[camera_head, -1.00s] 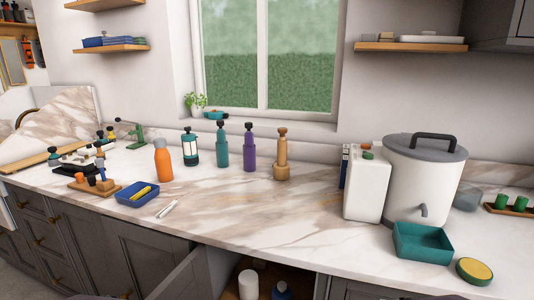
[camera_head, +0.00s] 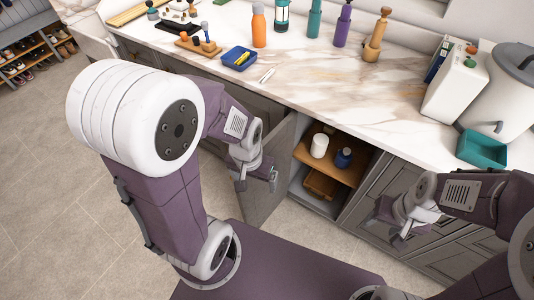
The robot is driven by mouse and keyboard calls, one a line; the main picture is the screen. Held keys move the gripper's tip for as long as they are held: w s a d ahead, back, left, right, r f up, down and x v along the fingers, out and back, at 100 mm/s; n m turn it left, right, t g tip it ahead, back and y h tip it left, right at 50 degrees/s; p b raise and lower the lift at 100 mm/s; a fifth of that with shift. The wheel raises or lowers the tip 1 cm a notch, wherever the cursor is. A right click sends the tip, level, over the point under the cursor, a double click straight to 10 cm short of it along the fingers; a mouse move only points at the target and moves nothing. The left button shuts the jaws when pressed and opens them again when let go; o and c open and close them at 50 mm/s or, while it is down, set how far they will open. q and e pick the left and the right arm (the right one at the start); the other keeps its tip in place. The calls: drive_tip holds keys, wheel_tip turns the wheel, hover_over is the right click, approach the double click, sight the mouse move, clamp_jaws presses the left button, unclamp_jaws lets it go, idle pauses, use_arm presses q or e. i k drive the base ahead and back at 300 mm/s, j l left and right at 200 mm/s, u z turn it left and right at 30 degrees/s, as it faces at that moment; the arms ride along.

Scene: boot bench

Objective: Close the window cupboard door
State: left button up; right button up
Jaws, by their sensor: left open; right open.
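The grey window cupboard door (camera_head: 282,147) stands open in the head view, swung out from the counter front, left of the opening. My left gripper (camera_head: 271,176) is open in front of the door's panel in the picture; I cannot tell whether it touches the door. It hides part of the panel. The cupboard (camera_head: 304,205) shows its inside, with a white canister (camera_head: 320,146) and a dark blue jar (camera_head: 343,158) on a wooden shelf. My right gripper (camera_head: 396,238) is open and empty, right of the opening, in front of the closed grey fronts.
A wooden box (camera_head: 321,184) sits low in the cupboard. The marble counter (camera_head: 340,80) above holds bottles, a blue tray (camera_head: 239,58), a teal tray (camera_head: 482,149) and a white urn (camera_head: 500,100). Tiled floor (camera_head: 60,210) is clear at the left.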

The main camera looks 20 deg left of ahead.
sight(257, 204)
drive_tip(key=k+j+z, duration=0.2)
drive_tip(key=j, duration=0.2)
drive_tip(key=j+z, duration=0.15)
drive_tip(key=j, duration=0.25)
drive_tip(key=k+j+z, duration=0.2)
drive_tip(key=j, duration=0.2)
drive_tip(key=j+z, duration=0.15)
drive_tip(key=j, duration=0.2)
drive_tip(key=k+j+z, duration=0.2)
drive_tip(key=i+j+z, duration=0.1)
drive_tip(key=j, duration=0.2)
drive_tip(key=i+j+z, duration=0.25)
drive_tip(key=j, duration=0.4)
drive_tip(key=i+j+z, duration=0.15)
drive_tip(key=k+j+z, duration=0.1)
drive_tip(key=j+z, duration=0.15)
drive_tip(key=j, duration=0.2)
drive_tip(key=k+j+z, duration=0.15)
drive_tip(key=j+z, duration=0.15)
drive_tip(key=k+j+z, duration=0.25)
drive_tip(key=j, duration=0.25)
drive_tip(key=i, duration=0.05)
